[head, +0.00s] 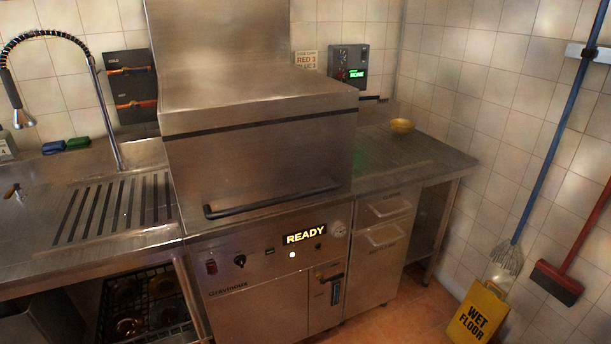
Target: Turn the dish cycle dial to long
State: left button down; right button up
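A hood-type steel dishwasher (262,165) stands in the middle of the head view with its hood down. On its front panel is a small black dial (239,260) with a pale mark, left of centre. Its position labels are too small to read, so I cannot tell which setting it points to. A lit display (306,234) reads "READY", and a small light (292,255) glows below it. A red switch (211,266) sits left of the dial. Neither of my grippers is in view.
A long black hood handle (272,201) juts out above the panel. A round gauge (338,229) is at the panel's right. A drain counter (115,208) lies left, and a counter with a yellow bowl (402,126) lies right. A yellow wet-floor sign (478,314) stands at lower right.

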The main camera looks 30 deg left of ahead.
aim_at(239, 260)
jog(key=u, duration=1.25)
